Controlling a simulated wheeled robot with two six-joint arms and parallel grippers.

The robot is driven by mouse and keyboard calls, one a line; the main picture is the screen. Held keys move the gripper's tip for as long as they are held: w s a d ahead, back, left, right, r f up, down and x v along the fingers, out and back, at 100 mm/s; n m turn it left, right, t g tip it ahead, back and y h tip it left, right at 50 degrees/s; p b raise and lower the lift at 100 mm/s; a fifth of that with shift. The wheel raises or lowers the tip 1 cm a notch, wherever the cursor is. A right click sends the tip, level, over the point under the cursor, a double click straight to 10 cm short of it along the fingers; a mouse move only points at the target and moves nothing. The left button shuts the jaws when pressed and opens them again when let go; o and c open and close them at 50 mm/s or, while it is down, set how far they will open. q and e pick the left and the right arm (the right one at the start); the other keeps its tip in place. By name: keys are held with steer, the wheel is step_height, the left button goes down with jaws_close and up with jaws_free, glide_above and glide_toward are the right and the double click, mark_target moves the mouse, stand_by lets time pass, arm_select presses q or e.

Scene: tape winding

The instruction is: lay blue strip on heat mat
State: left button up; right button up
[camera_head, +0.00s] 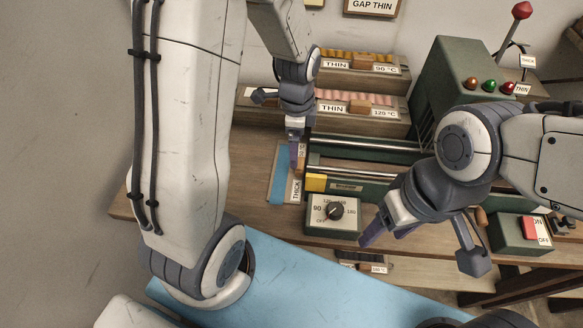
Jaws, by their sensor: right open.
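A flat blue strip (279,178) lies on the wooden bench beside an upright-reading THICK label (296,190). My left gripper (296,160) points down at the strip's right side, by the label. Its fingers look close together, and I cannot tell whether they hold anything. My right gripper (385,238) is open and empty, pointing down-left just right of the dial box (333,214). I cannot clearly pick out the heat mat; a large light blue surface (300,275) spreads in front of the bench.
Two wooden racks marked THIN, 90 °C (383,68) and 120 °C (378,113), stand behind. A green roller machine (345,185) sits mid-bench. A green lever box (462,75) and a red-switch box (520,232) are at right. My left arm hides much of the left.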

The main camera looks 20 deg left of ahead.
arm_select(q)
steer(key=f, duration=0.3)
steer(key=d+f, duration=0.1)
steer(key=f, duration=0.1)
steer(key=shift+s, duration=0.3)
jaws_close()
steer(key=shift+r, duration=0.1)
step_height(320, 180, up, 19)
steer(key=p, duration=0.2)
stand_by(0.4)
steer(key=shift+f, duration=0.2)
stand_by(0.8)
